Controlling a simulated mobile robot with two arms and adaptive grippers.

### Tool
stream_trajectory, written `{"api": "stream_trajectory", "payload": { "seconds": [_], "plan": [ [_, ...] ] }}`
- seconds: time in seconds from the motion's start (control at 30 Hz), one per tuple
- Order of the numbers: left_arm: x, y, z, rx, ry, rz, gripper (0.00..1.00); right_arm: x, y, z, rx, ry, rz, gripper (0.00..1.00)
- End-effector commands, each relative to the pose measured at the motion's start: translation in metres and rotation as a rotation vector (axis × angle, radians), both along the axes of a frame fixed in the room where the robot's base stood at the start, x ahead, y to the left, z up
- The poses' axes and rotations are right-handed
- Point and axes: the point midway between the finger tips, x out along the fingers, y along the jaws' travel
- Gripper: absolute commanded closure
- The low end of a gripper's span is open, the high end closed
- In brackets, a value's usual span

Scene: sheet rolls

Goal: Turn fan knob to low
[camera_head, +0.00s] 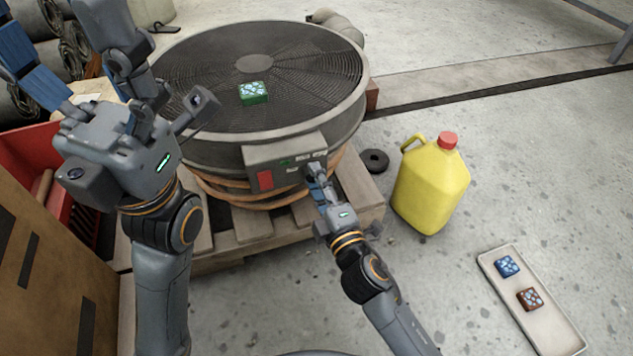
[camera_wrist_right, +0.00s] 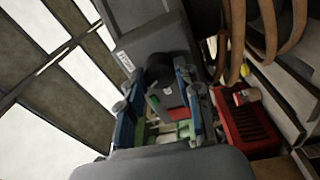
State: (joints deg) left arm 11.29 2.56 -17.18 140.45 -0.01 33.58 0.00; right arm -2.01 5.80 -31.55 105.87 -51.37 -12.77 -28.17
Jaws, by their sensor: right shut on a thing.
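The large round drum fan (camera_head: 180,125) lies flat, grille up, on a wooden pallet. Its grey control box (camera_head: 262,158) faces me with a red switch (camera_head: 265,180), small green marks and pale labels. My right gripper (camera_head: 314,172) is shut on the dark fan knob at the box's right end. Its fingers mostly hide the knob in the head view. In the right wrist view the knob (camera_wrist_right: 167,95) sits between the blue-padded fingers; its setting cannot be read.
A green patterned block (camera_head: 253,95) lies on the grille. A yellow jug (camera_head: 430,188) with a red cap and a black ring (camera_head: 375,161) stand right of the pallet (camera_head: 245,225). A tray (camera_head: 520,275) holds blue and brown blocks. A red crate (camera_head: 30,150) is at left.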

Motion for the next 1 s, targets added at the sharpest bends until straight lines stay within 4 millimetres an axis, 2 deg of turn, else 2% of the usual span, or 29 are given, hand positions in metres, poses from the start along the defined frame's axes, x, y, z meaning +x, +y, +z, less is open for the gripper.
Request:
{"api": "stream_trajectory", "payload": {
  "seconds": [0.3,0.83,0.87,0.97,1.0],
  "plan": [
    [-0.0015,-0.0001,0.0010,0.001,-0.008,0.001,0.21,0.0002,-0.0008,-0.0015,0.114,0.040,-0.003,0.98],
    [-0.0015,-0.0004,0.0006,0.003,-0.007,0.000,0.21,0.0002,-0.0008,-0.0015,0.135,0.047,-0.003,0.98],
    [-0.0014,-0.0003,0.0006,0.003,-0.007,0.000,0.21,0.0002,-0.0008,-0.0016,0.134,0.046,-0.003,0.62],
    [-0.0014,-0.0003,0.0005,0.003,-0.006,0.000,0.21,0.0001,-0.0006,-0.0015,0.134,0.046,-0.002,0.43],
    [-0.0014,-0.0003,0.0005,0.002,-0.006,0.000,0.21,0.0001,-0.0005,-0.0014,0.134,0.046,-0.002,0.43]
  ]
}}
